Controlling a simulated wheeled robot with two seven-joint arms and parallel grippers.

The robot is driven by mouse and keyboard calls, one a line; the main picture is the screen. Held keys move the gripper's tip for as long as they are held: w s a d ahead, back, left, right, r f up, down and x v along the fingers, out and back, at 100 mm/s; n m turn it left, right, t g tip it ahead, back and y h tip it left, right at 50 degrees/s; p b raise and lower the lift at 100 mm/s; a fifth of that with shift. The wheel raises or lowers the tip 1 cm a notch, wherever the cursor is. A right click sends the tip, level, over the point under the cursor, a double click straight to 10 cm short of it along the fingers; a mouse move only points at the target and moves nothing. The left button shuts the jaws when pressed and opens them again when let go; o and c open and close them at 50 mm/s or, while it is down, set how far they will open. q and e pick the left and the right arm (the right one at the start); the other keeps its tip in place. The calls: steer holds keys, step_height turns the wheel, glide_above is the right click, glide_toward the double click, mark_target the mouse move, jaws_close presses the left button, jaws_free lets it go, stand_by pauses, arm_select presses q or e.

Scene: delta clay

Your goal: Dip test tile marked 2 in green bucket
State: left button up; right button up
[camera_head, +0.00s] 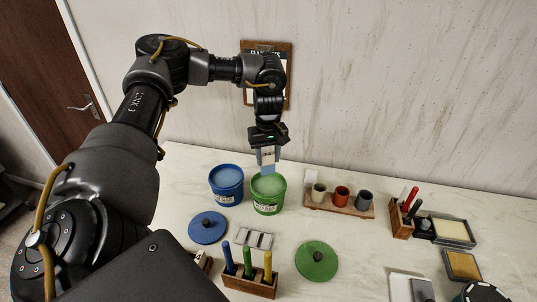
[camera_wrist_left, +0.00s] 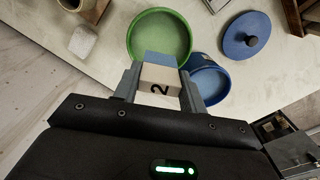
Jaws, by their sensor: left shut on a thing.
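My left gripper (camera_head: 267,148) is shut on a small pale tile (camera_wrist_left: 159,79) with a black 2 on its face and a blue lower end. The tile hangs end-down over the open green bucket (camera_head: 268,205). In the head view its lower end overlaps the bucket's far rim. I cannot tell whether it touches the pale green liquid inside. The green bucket also shows in the left wrist view (camera_wrist_left: 133,38), just beyond the tile. My right gripper is not in view.
A blue bucket (camera_head: 226,195) stands close left of the green one. A blue lid (camera_head: 208,228) and a green lid (camera_head: 317,261) lie in front. A wooden tool holder (camera_head: 250,287) is nearer, and a rack with several cups (camera_head: 342,195) stands right.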

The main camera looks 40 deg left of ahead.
mark_target(268, 173)
arm_select(q)
steer(key=shift+f, duration=0.15)
step_height(268, 173, down, 3)
steer(key=b, duration=0.4)
steer(key=shift+d+f+b, duration=0.1)
steer(key=shift+f+b, duration=0.1)
steer(key=shift+b, duration=0.2)
steer(key=shift+f, duration=0.25)
steer(key=shift+f+b, duration=0.3)
steer(key=shift+f, duration=1.25)
steer(key=shift+p, duration=0.35)
steer(key=shift+f, duration=0.25)
steer(key=shift+f, duration=0.3)
